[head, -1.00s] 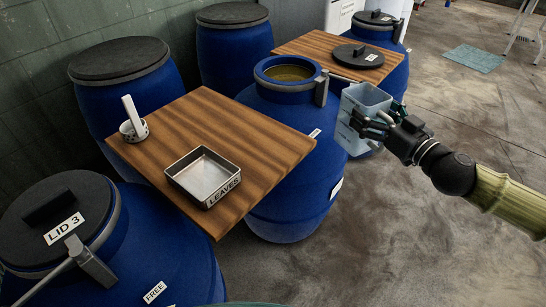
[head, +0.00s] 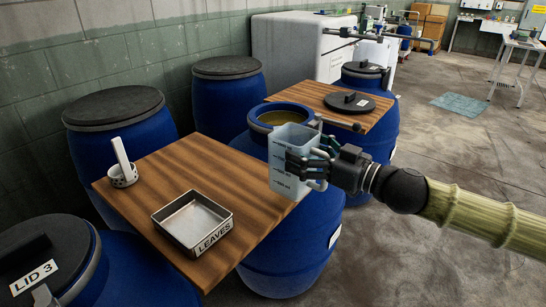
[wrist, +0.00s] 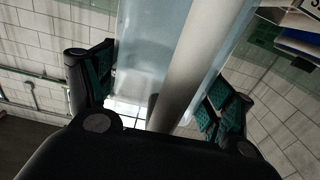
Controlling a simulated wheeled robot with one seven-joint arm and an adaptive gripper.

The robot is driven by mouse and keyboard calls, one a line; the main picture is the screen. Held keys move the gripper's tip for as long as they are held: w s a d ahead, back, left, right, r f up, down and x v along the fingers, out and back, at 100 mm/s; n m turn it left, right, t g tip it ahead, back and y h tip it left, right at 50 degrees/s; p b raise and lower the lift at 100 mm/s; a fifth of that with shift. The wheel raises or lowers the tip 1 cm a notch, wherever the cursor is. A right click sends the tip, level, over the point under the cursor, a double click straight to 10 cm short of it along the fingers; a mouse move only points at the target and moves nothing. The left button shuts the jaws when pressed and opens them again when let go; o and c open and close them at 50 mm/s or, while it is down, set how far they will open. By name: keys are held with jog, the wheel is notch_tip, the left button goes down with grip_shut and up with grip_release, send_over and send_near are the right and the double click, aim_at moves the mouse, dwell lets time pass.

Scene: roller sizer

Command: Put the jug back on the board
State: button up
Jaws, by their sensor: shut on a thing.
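The jug (head: 287,160) is a pale translucent vessel with dark measuring marks, held upright. My gripper (head: 318,163) is shut on its right side. In the wrist view the jug (wrist: 140,60) and its grey handle bar (wrist: 195,60) stand between the two fingers of my gripper (wrist: 158,95). The near wooden board (head: 185,165) lies across blue barrels, and the jug is in front of its right edge in the picture. I cannot tell whether the jug's base touches the board. A second wooden board (head: 305,93) lies farther back.
A metal tray marked LEAVES (head: 192,220) and a small pot with a white stick (head: 122,170) stand on the near board. An open blue barrel (head: 282,116) holding brownish liquid is behind the jug. A black lid (head: 349,102) lies on the far board. The board's middle is clear.

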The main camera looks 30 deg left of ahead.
aim_at(314, 184)
jog(key=shift+w+a+f+p, duration=0.1)
jog(key=shift+a+f, duration=0.65)
jog(key=shift+a, duration=0.75)
jog(key=shift+w+a+f+p, duration=0.15)
jog(key=shift+a+f, duration=0.55)
jog(key=shift+a, duration=0.75)
jog(key=shift+s+a+f+p, duration=0.1)
jog(key=shift+a+f, duration=0.65)
jog(key=shift+a, duration=0.75)
jog(key=o, duration=1.5)
jog(key=shift+f, duration=0.1)
jog(key=shift+r, duration=0.2)
jog(key=d, duration=0.8)
jog(key=s+d, duration=0.1)
jog(key=d, duration=0.3)
jog(key=shift+f+b, duration=0.1)
jog(key=shift+b, duration=0.3)
